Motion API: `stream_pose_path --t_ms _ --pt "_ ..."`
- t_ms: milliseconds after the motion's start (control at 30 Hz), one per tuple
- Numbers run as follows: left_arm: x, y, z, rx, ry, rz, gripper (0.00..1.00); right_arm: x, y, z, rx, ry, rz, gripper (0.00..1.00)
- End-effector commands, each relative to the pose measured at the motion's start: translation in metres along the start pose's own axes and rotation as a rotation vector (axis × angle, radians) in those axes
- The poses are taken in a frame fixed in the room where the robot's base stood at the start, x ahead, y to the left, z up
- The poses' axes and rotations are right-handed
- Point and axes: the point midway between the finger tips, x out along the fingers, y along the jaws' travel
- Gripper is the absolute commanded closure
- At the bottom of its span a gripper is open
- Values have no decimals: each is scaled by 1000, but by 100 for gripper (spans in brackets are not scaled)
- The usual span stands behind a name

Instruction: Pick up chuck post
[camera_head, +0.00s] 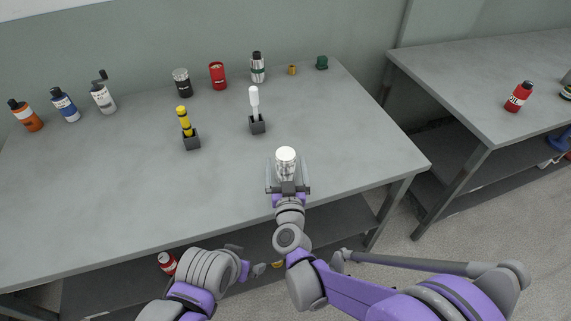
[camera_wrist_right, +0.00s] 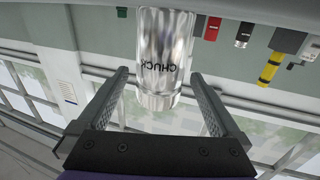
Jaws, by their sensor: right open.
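The chuck post (camera_head: 286,158) is a shiny silver cylinder standing upright near the front edge of the grey table. In the right wrist view the post (camera_wrist_right: 164,50) appears upside down, with black "CHUCK" lettering. My right gripper (camera_head: 287,174) is open at the post, its two fingers spread to either side. In the wrist view the gripper (camera_wrist_right: 158,74) shows gaps beside the post, and its lower end reaches between the fingertips. My left gripper (camera_head: 246,259) is low in front of the table edge, partly hidden by its own arm; its jaw state is unclear.
On the table (camera_head: 100,190), a yellow tool (camera_head: 184,120) and a white-handled tool (camera_head: 254,100) stand in dark blocks behind the post. Several bottles and cans line the back. A second table (camera_head: 460,85) stands right. The table's left front is clear.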

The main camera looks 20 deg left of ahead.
Motion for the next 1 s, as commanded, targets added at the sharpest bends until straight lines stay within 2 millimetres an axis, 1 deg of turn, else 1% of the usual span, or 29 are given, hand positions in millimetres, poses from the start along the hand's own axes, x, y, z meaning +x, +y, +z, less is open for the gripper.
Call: stream_pose_path --t_ms 33,133,400,467,500,667,700,767,900,1000 --pt "-2 0 -2 0 1 0 0 8 0 -2 -1 1 1 0" --pt "-4 0 -2 0 2 0 0 17 0 -2 -1 1 1 0" --pt "-3 0 -2 0 1 0 0 19 0 -1 0 0 0 0" --pt "-3 0 -2 0 1 0 0 19 0 -1 0 0 0 11" --pt "-3 0 -2 0 1 0 0 19 0 -1 0 0 0 18" --pt "-3 0 -2 0 1 0 0 19 0 -1 0 0 0 47" --pt "-3 0 -2 0 1 0 0 19 0 -1 0 0 0 54" --pt "-3 0 -2 0 1 0 0 19 0 -1 0 0 0 65" --pt "-3 0 -2 0 1 0 0 19 0 -1 0 0 0 90" --pt "-3 0 -2 0 1 0 0 19 0 -1 0 1 0 92"
